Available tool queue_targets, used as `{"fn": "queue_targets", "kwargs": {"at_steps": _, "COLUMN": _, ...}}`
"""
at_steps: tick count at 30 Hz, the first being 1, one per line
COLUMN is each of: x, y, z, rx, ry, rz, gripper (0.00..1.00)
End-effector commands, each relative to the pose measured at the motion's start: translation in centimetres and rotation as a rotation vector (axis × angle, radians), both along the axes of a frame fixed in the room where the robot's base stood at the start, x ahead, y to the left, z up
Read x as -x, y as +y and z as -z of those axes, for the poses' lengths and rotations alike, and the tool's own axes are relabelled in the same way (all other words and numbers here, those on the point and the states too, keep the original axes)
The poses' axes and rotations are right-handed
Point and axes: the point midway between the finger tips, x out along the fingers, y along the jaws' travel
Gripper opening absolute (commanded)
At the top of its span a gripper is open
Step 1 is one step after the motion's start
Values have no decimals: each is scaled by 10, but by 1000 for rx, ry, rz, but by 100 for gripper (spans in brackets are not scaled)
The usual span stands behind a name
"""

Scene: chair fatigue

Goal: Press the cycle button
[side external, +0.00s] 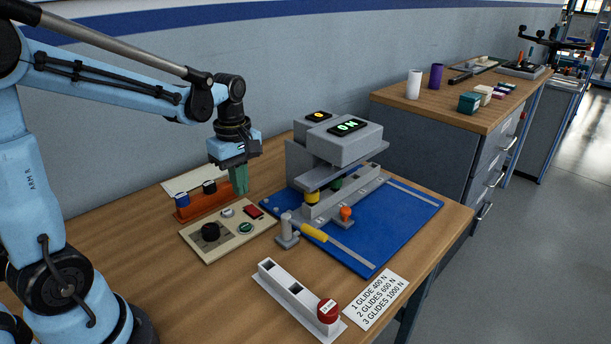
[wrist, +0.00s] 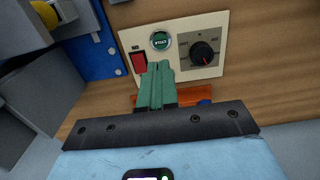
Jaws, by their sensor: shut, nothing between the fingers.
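In the wrist view the green button (wrist: 160,41) has small white lettering, too blurred to read surely. My gripper (side external: 239,191) is shut and empty, its green fingers pointing down behind the panel. In the wrist view the fingertips (wrist: 160,66) cover part of the panel, just below the green button; they look apart from it.
An orange holder (side external: 202,208) with blue and black capped pieces stands close behind the panel. A white block with a red knob (side external: 328,310) and a force card (side external: 375,299) lie in front.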

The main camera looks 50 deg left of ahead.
Motion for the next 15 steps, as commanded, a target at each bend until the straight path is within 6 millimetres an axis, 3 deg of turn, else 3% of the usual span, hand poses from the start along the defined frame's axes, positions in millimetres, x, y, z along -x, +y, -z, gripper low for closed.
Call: {"fn": "queue_targets", "kwargs": {"at_steps": 15, "x": 0, "y": 0, "z": 73, "rx": -1, "ry": -1, "rz": 0, "gripper": 0}}
